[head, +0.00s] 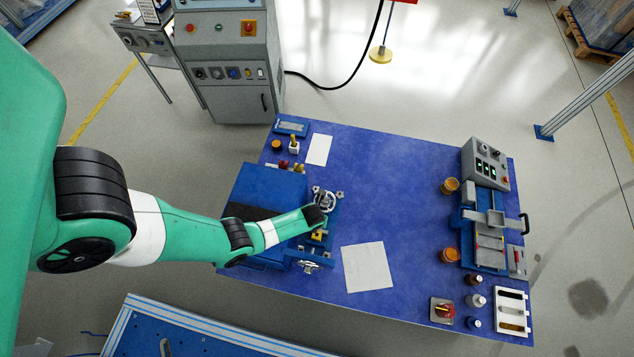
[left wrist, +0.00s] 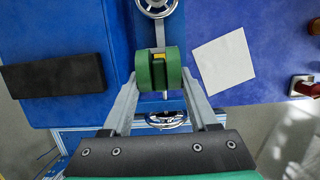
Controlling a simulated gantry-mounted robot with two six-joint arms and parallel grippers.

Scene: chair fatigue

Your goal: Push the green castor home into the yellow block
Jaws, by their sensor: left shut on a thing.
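The green castor (left wrist: 145,72) is between the two fingers of my left gripper (left wrist: 159,78) in the left wrist view. The gripper is shut on it. A small patch of the yellow block (left wrist: 159,57) shows between the castor's two green halves. In the head view the yellow block (head: 317,236) sits on the blue fixture, just below the end of my left arm. My left gripper (head: 322,222) is over the fixture there, and the castor is hard to make out. I cannot tell how deep the castor sits. My right gripper is not in view.
Silver handwheels (head: 324,200) (left wrist: 156,5) stand close by on the fixture. A blue block with a black pad (left wrist: 55,75) lies to the left. A white sheet (head: 367,267) lies to the right on the blue table (head: 400,190). A grey control box (head: 485,163) stands at the far right.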

